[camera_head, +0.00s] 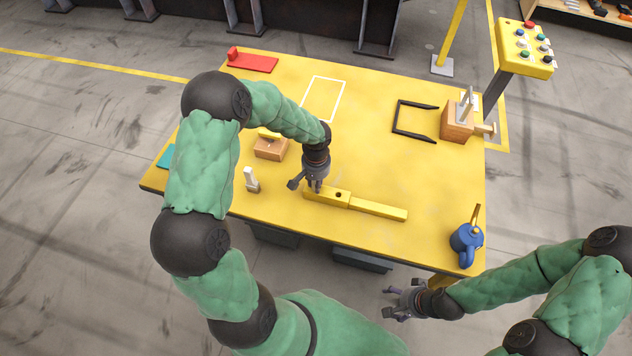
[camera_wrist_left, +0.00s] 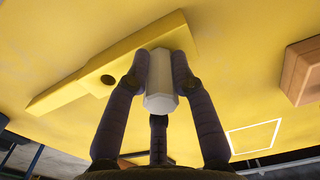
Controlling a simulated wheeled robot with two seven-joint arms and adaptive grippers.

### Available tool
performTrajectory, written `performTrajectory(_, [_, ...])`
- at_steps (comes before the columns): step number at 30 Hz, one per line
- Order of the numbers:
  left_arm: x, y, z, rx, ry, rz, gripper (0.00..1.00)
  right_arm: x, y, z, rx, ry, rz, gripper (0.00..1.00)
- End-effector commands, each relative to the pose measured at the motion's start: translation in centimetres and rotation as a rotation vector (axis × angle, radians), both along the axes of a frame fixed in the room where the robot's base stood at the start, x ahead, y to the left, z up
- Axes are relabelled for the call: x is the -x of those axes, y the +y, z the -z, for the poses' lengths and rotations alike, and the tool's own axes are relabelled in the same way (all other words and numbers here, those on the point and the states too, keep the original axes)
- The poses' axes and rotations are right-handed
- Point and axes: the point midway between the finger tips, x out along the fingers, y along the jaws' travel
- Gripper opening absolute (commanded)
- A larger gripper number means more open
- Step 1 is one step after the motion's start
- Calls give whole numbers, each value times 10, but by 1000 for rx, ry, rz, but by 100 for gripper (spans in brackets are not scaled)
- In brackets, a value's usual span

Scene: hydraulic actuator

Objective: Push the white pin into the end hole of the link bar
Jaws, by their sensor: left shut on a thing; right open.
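The yellow link bar (camera_head: 378,208) lies on the yellow table, and a dark hole shows in its thicker left part. It also shows in the left wrist view (camera_wrist_left: 75,93). My left gripper (camera_head: 316,187) is over the bar's left end and points down. It is shut on the white pin (camera_wrist_left: 159,85), which stands between its fingers over the wide end of the bar. The end hole is hidden by the pin and fingers, so I cannot tell how deep the pin sits. My right gripper (camera_head: 400,301) is open and empty, off the table's front edge.
A wooden block (camera_head: 270,150) and a small white upright piece (camera_head: 251,181) stand left of my left gripper. A blue tool (camera_head: 465,243) is at the right front corner. A black bracket (camera_head: 396,118) and a larger wooden block (camera_head: 455,122) are at the back right.

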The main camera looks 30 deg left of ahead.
Motion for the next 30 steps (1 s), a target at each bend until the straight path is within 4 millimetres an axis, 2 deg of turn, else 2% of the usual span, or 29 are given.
performTrajectory(7, [0,0,2,0,-1,0,0,0,0,2,0,0,0,72])
performTrajectory(8, [0,0,1,0,-1,0,33,0,0,2,0,0,0,72])
performTrajectory(10, [0,0,1,0,0,0,52,0,0,1,0,0,0,72])
performTrajectory(17, [0,0,1,0,0,0,52,0,0,1,0,0,0,72])
performTrajectory(21, [0,0,1,0,0,0,82,0,0,1,0,0,0,72])
performTrajectory(30, [0,0,1,0,0,0,82,0,0,1,0,0,0,72])
